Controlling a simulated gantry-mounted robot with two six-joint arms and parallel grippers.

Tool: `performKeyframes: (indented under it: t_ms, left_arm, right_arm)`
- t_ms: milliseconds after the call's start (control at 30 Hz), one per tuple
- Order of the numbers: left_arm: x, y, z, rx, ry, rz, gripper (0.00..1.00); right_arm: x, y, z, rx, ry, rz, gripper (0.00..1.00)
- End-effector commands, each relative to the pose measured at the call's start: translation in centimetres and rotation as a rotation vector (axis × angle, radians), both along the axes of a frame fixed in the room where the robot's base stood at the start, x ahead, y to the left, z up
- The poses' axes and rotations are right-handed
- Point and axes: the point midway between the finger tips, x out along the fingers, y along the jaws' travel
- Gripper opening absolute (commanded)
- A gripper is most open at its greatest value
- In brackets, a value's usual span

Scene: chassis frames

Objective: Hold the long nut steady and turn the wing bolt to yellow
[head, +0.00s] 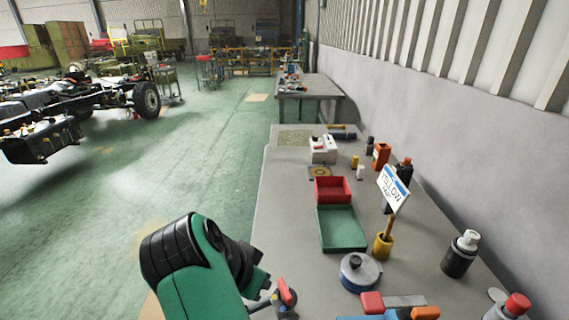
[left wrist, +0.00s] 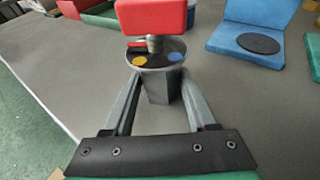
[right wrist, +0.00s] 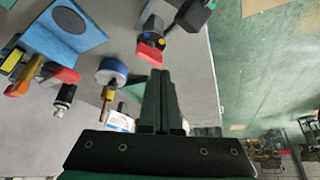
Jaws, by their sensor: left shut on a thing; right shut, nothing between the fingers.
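The long nut (left wrist: 160,88) is a grey upright block between the fingers of my left gripper (left wrist: 160,100), which is shut on it. My left gripper (head: 266,300) also shows low in the head view. The wing bolt (left wrist: 152,16) stands in the nut with a red wing; it also shows in the head view (head: 287,291) and right wrist view (right wrist: 150,52). A dark disc under the wing carries a yellow dot (left wrist: 139,61) and a blue dot (left wrist: 174,56). A red strip points left, just above the yellow dot. My right gripper (right wrist: 160,75) is shut and empty, apart from the wing.
A blue round tin (head: 360,272), a green tray (head: 341,229), a red bin (head: 333,190) and a dark bottle (head: 460,255) stand on the grey bench. The bench around the nut is fairly clear.

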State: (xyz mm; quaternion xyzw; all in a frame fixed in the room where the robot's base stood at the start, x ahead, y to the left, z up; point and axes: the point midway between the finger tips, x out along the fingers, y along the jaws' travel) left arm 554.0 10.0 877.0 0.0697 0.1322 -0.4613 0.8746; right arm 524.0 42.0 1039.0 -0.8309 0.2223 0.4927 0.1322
Motion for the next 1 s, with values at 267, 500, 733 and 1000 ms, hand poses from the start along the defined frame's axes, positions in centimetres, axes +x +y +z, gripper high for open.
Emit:
performKeyframes:
  t_ms: [267,500,733,1000]
  left_arm:
    - [0.0,0.0,0.0,0.0,0.0,0.0,0.26]
    - [0.0,0.0,0.0,0.0,0.0,0.0,0.26]
    - [0.0,0.0,0.0,0.0,0.0,0.0,0.26]
    - [0.0,0.0,0.0,0.0,0.0,0.0,0.26]
  right_arm:
    - [-0.1,-0.1,-4.0,-0.001,0.003,0.0,0.0]
    - [0.0,0.0,-6.1,0.0,0.001,0.0,0.0]
    - [0.0,0.0,-6.3,0.0,0.001,0.0,0.0]
    - [0.0,-0.1,-6.3,-0.001,0.0,0.0,0.0]
